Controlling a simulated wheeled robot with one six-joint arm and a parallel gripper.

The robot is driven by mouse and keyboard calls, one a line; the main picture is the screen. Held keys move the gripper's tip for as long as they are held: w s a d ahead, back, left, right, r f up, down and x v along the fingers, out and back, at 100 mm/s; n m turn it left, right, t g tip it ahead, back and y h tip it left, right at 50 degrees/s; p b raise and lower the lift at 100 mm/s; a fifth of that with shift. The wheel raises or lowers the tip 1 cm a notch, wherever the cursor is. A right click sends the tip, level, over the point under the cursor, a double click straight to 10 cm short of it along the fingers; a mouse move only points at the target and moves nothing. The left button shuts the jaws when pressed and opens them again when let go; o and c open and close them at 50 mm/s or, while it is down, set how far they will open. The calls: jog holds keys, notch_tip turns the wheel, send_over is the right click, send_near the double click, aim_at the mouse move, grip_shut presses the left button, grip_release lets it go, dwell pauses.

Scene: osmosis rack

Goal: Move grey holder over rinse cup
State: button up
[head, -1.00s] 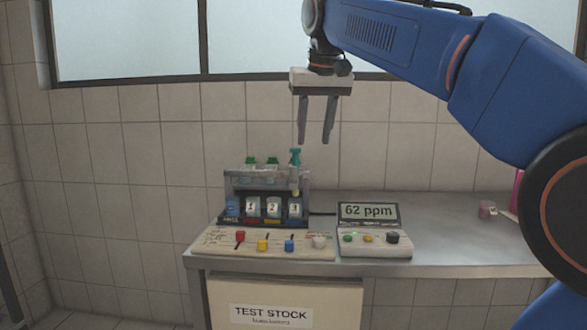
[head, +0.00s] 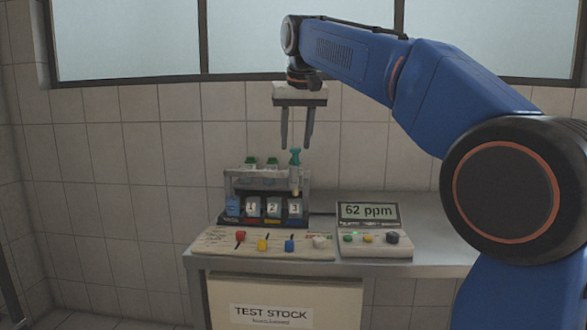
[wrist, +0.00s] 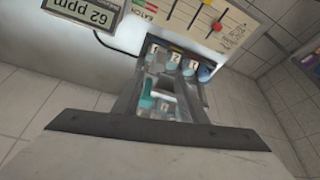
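A small rack (head: 268,183) stands on the counter, with a row of cups in front numbered 1, 2 and 3. A blue cup (head: 232,206) is at the row's left end; its label is too small to read. A teal-topped holder (head: 295,172) with a pale lower part stands above cup 3 (head: 295,208). I cannot tell for sure which part is the grey holder. My gripper (head: 297,147) points down, open and empty, with its fingertips just above or around the teal top. In the wrist view, the teal part (wrist: 147,95) shows between the fingers.
Two green-capped items (head: 261,163) stand at the rack's back left. A panel (head: 215,242) with red, yellow, blue and whitish knobs lies in front. A meter reading 62 ppm (head: 368,211) stands to the right. The counter (head: 435,240) right of it looks clear.

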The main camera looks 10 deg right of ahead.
aim_at(293, 167)
jog(key=x, duration=0.9)
jog(key=shift+w+f, duration=0.1)
jog(key=shift+f, duration=0.1)
jog(key=shift+c, duration=0.3)
grip_shut()
